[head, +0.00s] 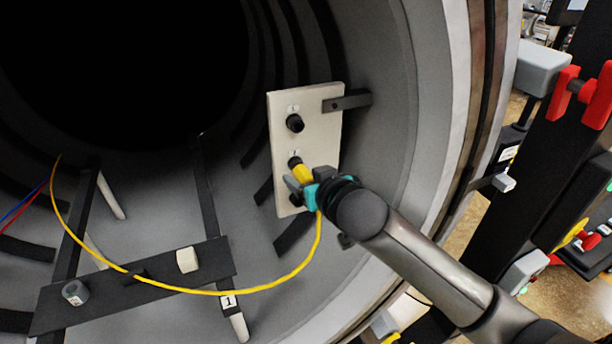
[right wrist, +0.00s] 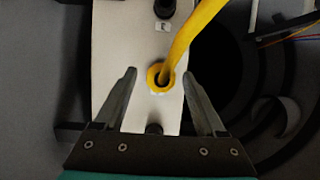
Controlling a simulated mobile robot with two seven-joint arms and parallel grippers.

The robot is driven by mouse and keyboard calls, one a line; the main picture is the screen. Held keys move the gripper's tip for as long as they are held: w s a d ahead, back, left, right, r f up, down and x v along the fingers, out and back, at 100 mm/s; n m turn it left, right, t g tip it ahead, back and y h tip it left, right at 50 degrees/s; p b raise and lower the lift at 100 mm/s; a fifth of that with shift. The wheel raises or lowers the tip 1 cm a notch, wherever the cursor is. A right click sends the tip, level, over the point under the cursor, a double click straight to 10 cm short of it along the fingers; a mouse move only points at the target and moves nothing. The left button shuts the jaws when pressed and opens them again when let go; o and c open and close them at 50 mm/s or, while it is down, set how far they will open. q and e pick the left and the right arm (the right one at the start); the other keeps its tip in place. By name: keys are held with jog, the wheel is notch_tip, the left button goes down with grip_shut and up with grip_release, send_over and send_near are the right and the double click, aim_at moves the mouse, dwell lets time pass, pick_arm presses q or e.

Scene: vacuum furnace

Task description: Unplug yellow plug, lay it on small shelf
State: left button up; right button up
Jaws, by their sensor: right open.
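The yellow plug (head: 302,174) sits at the middle socket of a pale upright panel (head: 311,115) inside the furnace. In the right wrist view the yellow plug (right wrist: 160,75) appears as a ring with its yellow cable running up and right. My right gripper (head: 297,180) is at the plug, its fingers open on either side with visible gaps; it also shows in the right wrist view (right wrist: 159,78). The small shelf (head: 205,259) is a dark narrow plate at lower left. The left gripper is not in view.
A white block (head: 187,260) and a grey cylinder (head: 75,292) stand on the shelf. The yellow cable (head: 246,291) loops below the panel and crosses the shelf. A black socket (head: 295,123) is above the plug. The furnace rim (head: 455,110) curves close beside my right arm.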

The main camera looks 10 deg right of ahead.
grip_shut()
dwell(0.7)
jog(key=shift+s, duration=0.2)
jog(key=shift+s+d+p, duration=0.15)
jog(key=shift+s+p, duration=0.3)
jog(key=shift+s, duration=0.25)
jog(key=shift+s, duration=0.1)
jog(key=shift+s+d+p, duration=0.15)
jog(key=shift+s+p, duration=0.2)
jog(key=shift+s, duration=0.4)
jog(key=shift+s+d+p, duration=0.15)
jog(key=shift+s+p, duration=0.15)
jog(key=shift+s, duration=0.4)
